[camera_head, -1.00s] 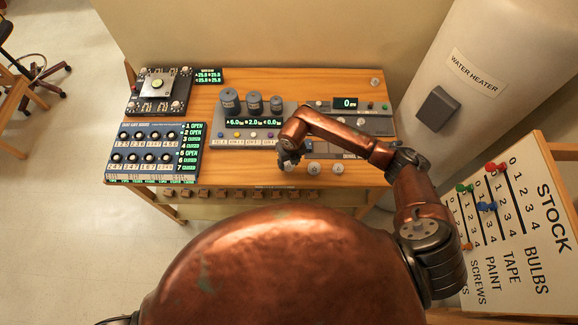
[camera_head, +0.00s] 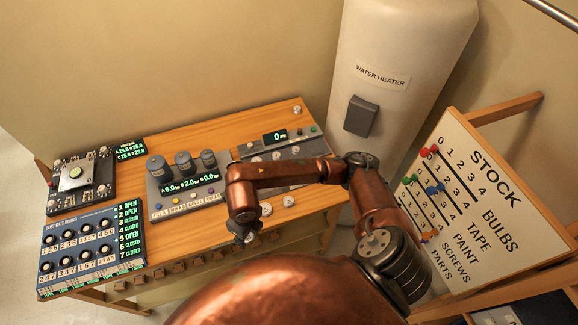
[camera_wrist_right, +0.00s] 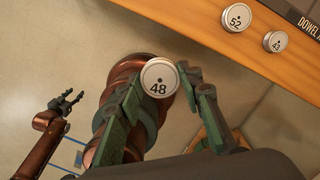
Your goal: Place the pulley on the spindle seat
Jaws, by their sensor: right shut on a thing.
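My right gripper (camera_wrist_right: 163,88) is shut on a silver disc marked 48 (camera_wrist_right: 159,77), seemingly the pulley, with its flat face toward the wrist camera. In the head view the right gripper (camera_head: 243,236) hangs low by the bench's front edge; the disc is hard to make out there. Discs marked 52 (camera_wrist_right: 236,18) and 43 (camera_wrist_right: 275,41) lie on the wooden bench near its edge. A grey panel (camera_head: 285,150) with a display reading 0 stands at the bench's right; I cannot tell where the spindle seat is. My left gripper (camera_wrist_right: 68,103) is empty with its fingers apart.
The wooden bench (camera_head: 232,122) also bears a panel with three grey cylinders (camera_head: 184,163), a blue knob board (camera_head: 80,245) and a black device (camera_head: 77,180). A water heater (camera_head: 385,70) stands behind right. A stock board (camera_head: 470,210) stands at the right.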

